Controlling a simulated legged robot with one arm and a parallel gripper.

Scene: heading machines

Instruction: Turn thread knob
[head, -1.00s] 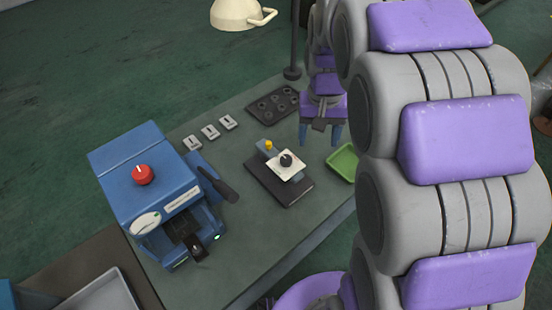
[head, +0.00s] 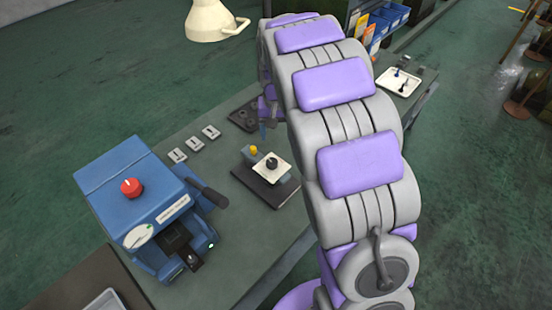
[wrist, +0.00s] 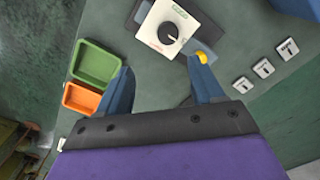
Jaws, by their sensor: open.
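A black knob (wrist: 169,32) with a pointer sits on a white square plate on a small dark-based fixture. It also shows in the head view (head: 271,163), on the bench right of a blue machine (head: 140,190). A yellow button (wrist: 201,57) sits beside the plate. The blue machine carries a red knob (head: 131,188) on its top. My gripper (wrist: 160,65) is open and empty. In the wrist view the black knob lies just beyond the gap between its fingers, apart from them. In the head view my arm hides most of the gripper.
A green tray (wrist: 96,62) and an orange tray (wrist: 82,98) lie left of the fingers in the wrist view. Several small white blocks (head: 194,145) stand in a row behind the blue machine.

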